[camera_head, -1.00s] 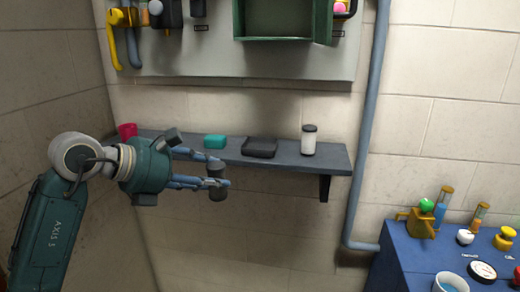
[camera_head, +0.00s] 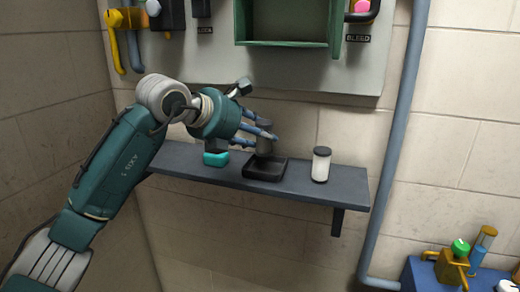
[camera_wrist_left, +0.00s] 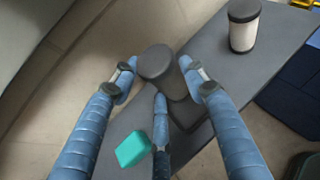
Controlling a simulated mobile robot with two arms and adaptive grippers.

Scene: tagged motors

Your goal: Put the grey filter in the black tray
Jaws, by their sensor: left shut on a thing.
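My left gripper (camera_head: 261,136) is shut on the grey filter (camera_head: 265,147), a dark grey cylinder, and holds it roughly upright. The black tray (camera_head: 262,174) is a shallow tray on the wall shelf. The filter is over the back part of the tray in the head view; I cannot tell whether its base touches the tray. In the left wrist view the filter's round top (camera_wrist_left: 155,61) is between my fingers, and the tray (camera_wrist_left: 188,116) is partly hidden behind it and a finger. My right gripper is not in view.
The grey shelf (camera_head: 325,194) also bears a teal block (camera_head: 216,159) left of the tray and a white jar with a dark lid (camera_head: 321,165) to its right. A green cabinet (camera_head: 288,40) hangs above. A blue pipe (camera_head: 393,150) runs down the wall on the right.

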